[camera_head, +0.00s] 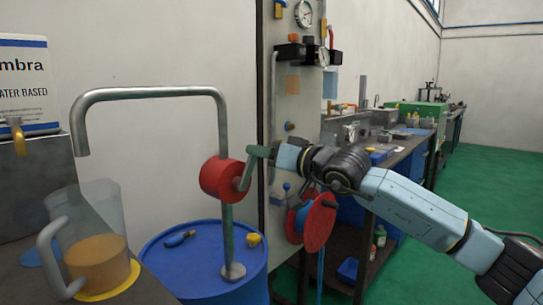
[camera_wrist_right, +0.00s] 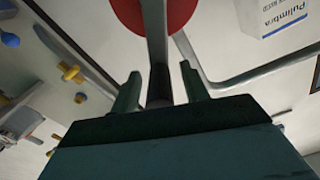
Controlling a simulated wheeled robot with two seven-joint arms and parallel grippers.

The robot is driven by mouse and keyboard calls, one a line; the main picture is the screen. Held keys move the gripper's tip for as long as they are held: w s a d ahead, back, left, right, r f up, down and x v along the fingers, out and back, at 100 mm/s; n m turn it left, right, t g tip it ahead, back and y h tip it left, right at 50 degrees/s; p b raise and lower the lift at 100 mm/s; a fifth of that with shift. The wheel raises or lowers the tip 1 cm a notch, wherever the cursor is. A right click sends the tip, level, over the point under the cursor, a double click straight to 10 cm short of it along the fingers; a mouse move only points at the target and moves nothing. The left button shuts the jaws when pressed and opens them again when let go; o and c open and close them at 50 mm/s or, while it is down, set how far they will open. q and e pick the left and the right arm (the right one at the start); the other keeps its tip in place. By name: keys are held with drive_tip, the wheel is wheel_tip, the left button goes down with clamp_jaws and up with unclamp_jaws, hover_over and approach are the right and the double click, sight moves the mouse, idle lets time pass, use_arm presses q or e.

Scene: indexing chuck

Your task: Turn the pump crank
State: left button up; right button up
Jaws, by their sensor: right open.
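The red pump body (camera_head: 221,178) sits on a grey upright pipe above the blue drum (camera_head: 205,262). Its grey crank (camera_head: 245,177) is on its right side. My right gripper (camera_head: 259,153) is at the crank's upper end, which it partly hides. In the right wrist view the red pump body (camera_wrist_right: 160,10) is at the top, and the crank arm (camera_wrist_right: 155,35) comes down from it to a dark handle (camera_wrist_right: 160,85). The handle lies between the two fingers of my right gripper (camera_wrist_right: 162,88), which are open with gaps beside it. My left gripper is not in view.
The bent spout pipe (camera_head: 150,93) reaches left above a clear jug (camera_head: 100,245) of amber liquid on a yellow disc. A panel (camera_head: 292,110) with gauges and red discs stands behind my right gripper. A workbench (camera_head: 400,150) runs along the right wall.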

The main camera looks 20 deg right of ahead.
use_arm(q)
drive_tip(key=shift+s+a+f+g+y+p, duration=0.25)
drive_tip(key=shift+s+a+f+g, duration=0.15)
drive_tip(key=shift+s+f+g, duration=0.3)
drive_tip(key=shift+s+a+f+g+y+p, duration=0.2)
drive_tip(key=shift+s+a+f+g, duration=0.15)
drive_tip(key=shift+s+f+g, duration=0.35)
use_arm(e)
drive_tip(key=v, duration=1.3)
drive_tip(key=shift+s, duration=0.2)
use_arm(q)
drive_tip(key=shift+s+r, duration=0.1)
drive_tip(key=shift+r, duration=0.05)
use_arm(e)
drive_tip(key=shift+f, duration=0.1)
